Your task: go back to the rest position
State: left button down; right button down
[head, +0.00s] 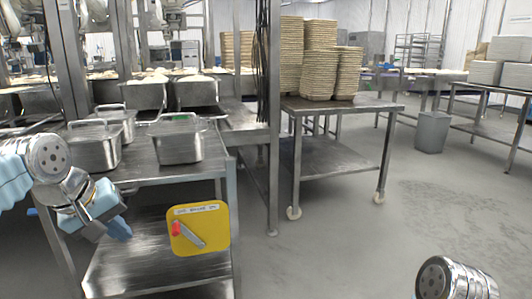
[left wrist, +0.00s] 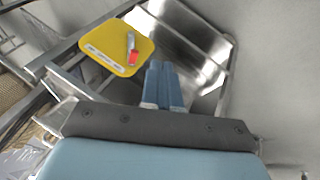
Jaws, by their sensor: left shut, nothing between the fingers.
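My left gripper (head: 118,229) comes in from the left in the head view, in front of the steel table with the metal pots. In the left wrist view its blue fingers (left wrist: 162,86) are together with nothing between them, apart from the yellow board and above the table's lower shelf. At the lower right of the head view a part of my right arm (head: 450,279) shows; its gripper is out of view.
A steel table (head: 150,170) holds lidded metal pots (head: 178,142). A yellow board (head: 213,225) with a red-handled tool hangs at its side. A wheeled table (head: 350,104) bears stacked trays (head: 319,60). A grey bin (head: 432,132) stands right. The floor at front right is clear.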

pick_arm(q)
jog(key=w+d+f+m+g+p, duration=0.1)
jog(key=w+d+f, duration=0.15)
jog(key=f, duration=0.65)
jog(key=w+d+f+m+g+h+p, duration=0.1)
jog(key=d+f, duration=0.3)
jog(key=f, duration=0.6)
jog(key=w+d+f+m+p, duration=0.1)
jog(key=w+d+f+p, duration=0.15)
jog(key=f, duration=0.65)
jog(key=s+d+f+m+g+p, duration=0.1)
jog(key=s+d+f, duration=0.2)
jog(key=s+f, duration=0.6)
jog(key=s+d+f+g+h+p, duration=0.1)
jog(key=s+d+f, duration=0.3)
jog(key=s+f, duration=0.6)
jog(key=shift+s+m+g, duration=0.3)
jog(key=shift+s+m, duration=0.1)
jog(key=shift+s, duration=0.1)
